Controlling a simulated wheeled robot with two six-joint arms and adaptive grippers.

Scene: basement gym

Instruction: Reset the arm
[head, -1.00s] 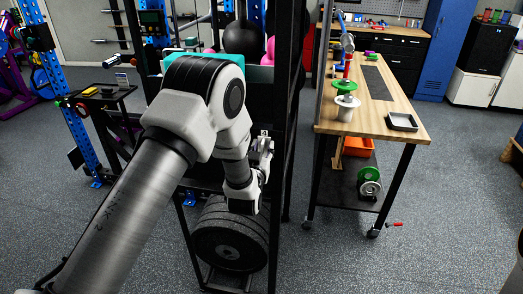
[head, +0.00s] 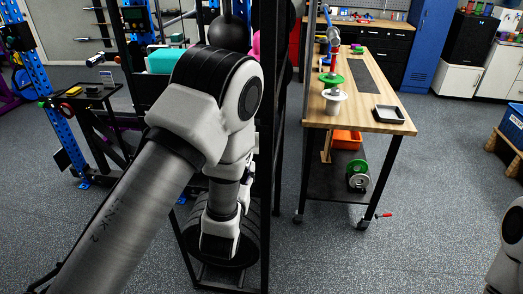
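My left arm (head: 130,215) reaches in from the lower left, bends at a large white and black joint, and hangs down in front of the black rack. Its white wrist (head: 220,236) is low, in front of the black weight plates. My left gripper is mostly hidden behind the arm and wrist, so its fingers cannot be made out. A white part of my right arm (head: 508,245) shows at the lower right edge. My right gripper is outside the picture.
The black rack post (head: 268,110) stands close beside my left arm. A teal box (head: 172,60) sits on the rack.

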